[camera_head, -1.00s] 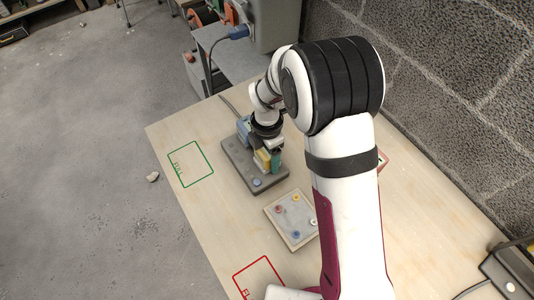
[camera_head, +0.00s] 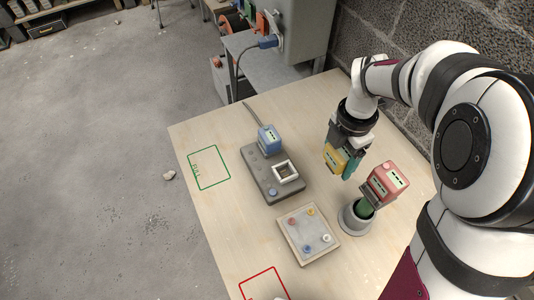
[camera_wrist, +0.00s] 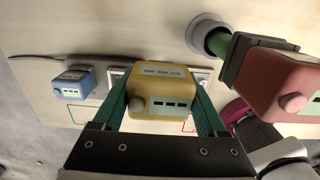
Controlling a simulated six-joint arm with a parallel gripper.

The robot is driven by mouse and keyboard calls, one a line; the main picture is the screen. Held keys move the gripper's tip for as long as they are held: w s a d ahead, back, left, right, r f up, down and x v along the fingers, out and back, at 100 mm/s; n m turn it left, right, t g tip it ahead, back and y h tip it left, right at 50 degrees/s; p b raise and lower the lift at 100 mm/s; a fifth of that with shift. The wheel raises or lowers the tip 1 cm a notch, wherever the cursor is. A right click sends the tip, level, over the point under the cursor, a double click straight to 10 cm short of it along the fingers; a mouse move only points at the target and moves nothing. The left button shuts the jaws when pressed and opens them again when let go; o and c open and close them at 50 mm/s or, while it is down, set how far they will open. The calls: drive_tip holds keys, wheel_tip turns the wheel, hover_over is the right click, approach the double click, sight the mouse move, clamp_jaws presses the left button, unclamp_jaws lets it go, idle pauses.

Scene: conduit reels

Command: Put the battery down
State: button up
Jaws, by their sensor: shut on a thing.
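A yellow battery (camera_head: 333,158) hangs between the green fingers of my gripper (camera_head: 342,161), above the right part of the table. In the wrist view the yellow battery (camera_wrist: 160,90) fills the space between both fingers of the gripper (camera_wrist: 161,102), which is shut on it. A blue battery (camera_head: 269,138) sits on the far end of the grey charger (camera_head: 259,181). The charger's near bay, a white square frame (camera_head: 286,172), is empty. A red battery (camera_head: 385,183) is on a green-handled tool (camera_head: 365,208) leaning in a grey round holder (camera_head: 351,222), right of my gripper.
A pale board (camera_head: 299,250) with coloured knobs lies in front of the charger. A green outline (camera_head: 208,168) labelled FULL and a red outline (camera_head: 262,282) mark bare tabletop. A block wall (camera_head: 360,40) stands behind the table.

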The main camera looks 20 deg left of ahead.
drive_tip(key=w+a+f, duration=0.1)
drive_tip(key=w+a, duration=0.2)
drive_tip(key=a, duration=0.6)
hover_over(210, 166)
drive_tip(key=f, duration=0.9)
drive_tip(key=shift+d, duration=0.25)
drive_tip(key=shift+a+f, duration=0.3)
drive_tip(key=shift+f, duration=1.95)
